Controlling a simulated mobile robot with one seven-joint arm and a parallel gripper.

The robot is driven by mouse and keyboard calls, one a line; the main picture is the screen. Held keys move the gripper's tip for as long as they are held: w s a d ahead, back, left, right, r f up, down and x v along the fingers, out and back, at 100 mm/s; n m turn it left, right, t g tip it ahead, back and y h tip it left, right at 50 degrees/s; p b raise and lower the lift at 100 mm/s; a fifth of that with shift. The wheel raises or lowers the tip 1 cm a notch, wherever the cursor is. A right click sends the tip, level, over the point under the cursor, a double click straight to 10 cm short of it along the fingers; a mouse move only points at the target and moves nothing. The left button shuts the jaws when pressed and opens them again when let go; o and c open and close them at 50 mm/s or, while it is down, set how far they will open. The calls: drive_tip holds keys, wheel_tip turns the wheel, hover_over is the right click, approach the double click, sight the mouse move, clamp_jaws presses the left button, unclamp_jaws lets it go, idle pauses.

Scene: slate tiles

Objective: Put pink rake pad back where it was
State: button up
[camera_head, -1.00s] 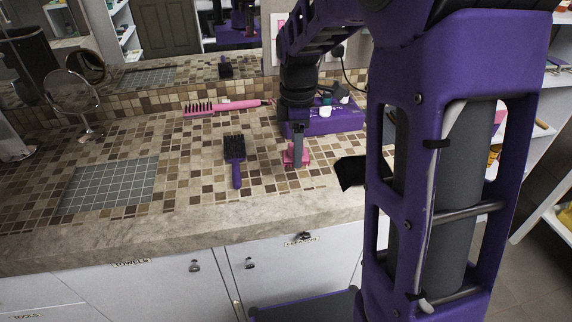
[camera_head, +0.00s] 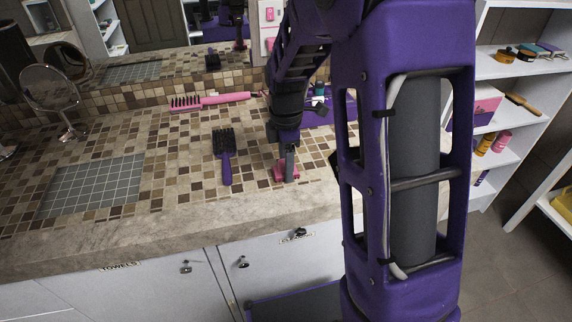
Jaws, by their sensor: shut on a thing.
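The pink rake pad (camera_head: 279,174) is a small, flat pink piece under my fingertips at the right of the tiled counter, partly hidden by them. My gripper (camera_head: 290,164) points down and is shut on it. I cannot tell whether the pad touches the counter or hangs just above it.
A purple brush (camera_head: 226,166) lies left of my gripper. A longer pink brush (camera_head: 222,99) lies near the back wall. A grey grid mat (camera_head: 92,186) and a round mirror (camera_head: 52,90) are at left. A purple box (camera_head: 318,115) stands behind my arm. The counter's front edge is close.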

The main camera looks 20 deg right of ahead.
drive_tip(key=shift+f, duration=0.1)
drive_tip(key=shift+f, duration=0.15)
drive_tip(key=o, duration=1.2)
wheel_tip(320, 180, up, 13)
drive_tip(key=shift+f+p, duration=0.2)
drive_tip(key=shift+p, duration=0.8)
